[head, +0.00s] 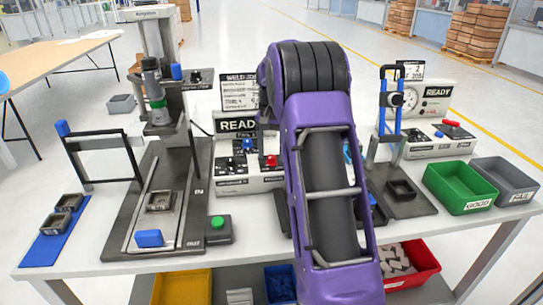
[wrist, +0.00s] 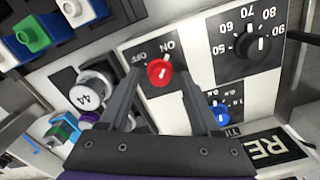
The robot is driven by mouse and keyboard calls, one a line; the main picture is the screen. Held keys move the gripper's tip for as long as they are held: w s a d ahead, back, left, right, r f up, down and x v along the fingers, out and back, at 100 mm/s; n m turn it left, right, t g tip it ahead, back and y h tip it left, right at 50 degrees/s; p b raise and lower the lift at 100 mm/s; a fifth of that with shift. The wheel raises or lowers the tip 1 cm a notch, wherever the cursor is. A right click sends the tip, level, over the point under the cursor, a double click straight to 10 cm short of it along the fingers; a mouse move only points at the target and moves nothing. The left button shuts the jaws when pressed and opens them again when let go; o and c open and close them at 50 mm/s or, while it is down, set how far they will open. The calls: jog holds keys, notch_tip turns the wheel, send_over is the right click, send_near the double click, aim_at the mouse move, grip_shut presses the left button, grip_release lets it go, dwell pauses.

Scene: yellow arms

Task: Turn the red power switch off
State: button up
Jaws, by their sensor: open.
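The red power switch (wrist: 160,72) is a round red knob on a black plate, with OFF printed to its upper left and ON above it in the wrist view. My gripper (wrist: 158,84) is open, with one dark finger on each side of the knob in the picture. Nothing is between the fingers except the knob seen beyond or between them; contact is not visible. In the head view the red knob (head: 271,161) shows on the READY panel (head: 237,150), just left of my purple arm, which hides my gripper.
In the head view, a press stand (head: 160,110) is left, a gauge station (head: 425,125) and green bin (head: 460,187) right.

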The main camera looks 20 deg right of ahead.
jog(key=shift+f, duration=0.4)
grip_shut()
